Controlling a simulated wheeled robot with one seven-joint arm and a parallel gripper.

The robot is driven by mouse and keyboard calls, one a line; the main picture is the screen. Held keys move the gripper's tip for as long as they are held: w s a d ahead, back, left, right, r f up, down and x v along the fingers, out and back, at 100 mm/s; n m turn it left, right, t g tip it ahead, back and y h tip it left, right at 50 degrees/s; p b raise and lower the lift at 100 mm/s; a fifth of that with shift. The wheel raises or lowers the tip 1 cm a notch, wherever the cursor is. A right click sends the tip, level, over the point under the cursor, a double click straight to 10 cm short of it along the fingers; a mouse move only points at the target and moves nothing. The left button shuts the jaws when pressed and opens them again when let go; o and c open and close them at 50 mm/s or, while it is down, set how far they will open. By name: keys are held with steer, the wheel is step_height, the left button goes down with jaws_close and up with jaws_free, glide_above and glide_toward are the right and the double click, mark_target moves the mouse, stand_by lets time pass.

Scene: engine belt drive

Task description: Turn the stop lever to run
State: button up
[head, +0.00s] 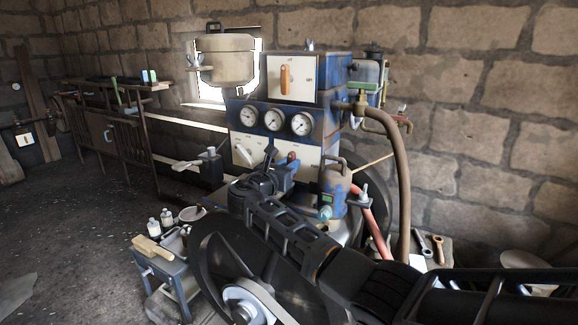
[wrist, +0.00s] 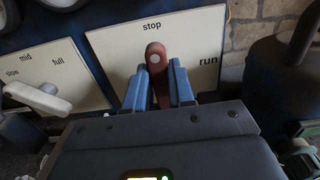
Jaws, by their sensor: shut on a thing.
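The red stop lever (wrist: 155,62) sits on a white plate (wrist: 110,45) marked "stop" at the top and "run" at the right. In the wrist view its tip points up at "stop". My gripper (wrist: 158,88) has its two blue fingers closed on either side of the lever, below its round tip. In the head view the red lever (head: 292,157) shows at the lower right panel of the blue engine stand, with my gripper (head: 284,172) at it. The lever's lower part is hidden by my gripper.
A white speed lever (wrist: 38,98) on a plate marked slow, mid and full is just left. Three gauges (head: 275,120) sit above. A dark can (head: 334,180) with a handle stands close at the right. A small table (head: 160,262) with bottles stands at lower left.

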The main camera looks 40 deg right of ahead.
steer(key=shift+m, duration=0.3)
jaws_close()
steer(key=m+b, duration=0.4)
steer(key=m, duration=0.1)
steer(key=m+b, duration=0.4)
steer(key=m, duration=0.2)
steer(key=f+m+b, duration=0.1)
steer(key=m+b, duration=0.3)
steer(key=m, duration=0.2)
steer(key=shift+s+d+b, duration=0.15)
steer(key=shift+s+b, duration=0.25)
steer(key=shift+m, duration=0.3)
steer(key=o, duration=0.9)
jaws_free()
steer(key=shift+c, duration=0.2)
steer(key=v, duration=0.7)
steer(key=shift+s+a, duration=0.15)
steer(key=shift+a, duration=0.2)
steer(key=shift+r, duration=0.1)
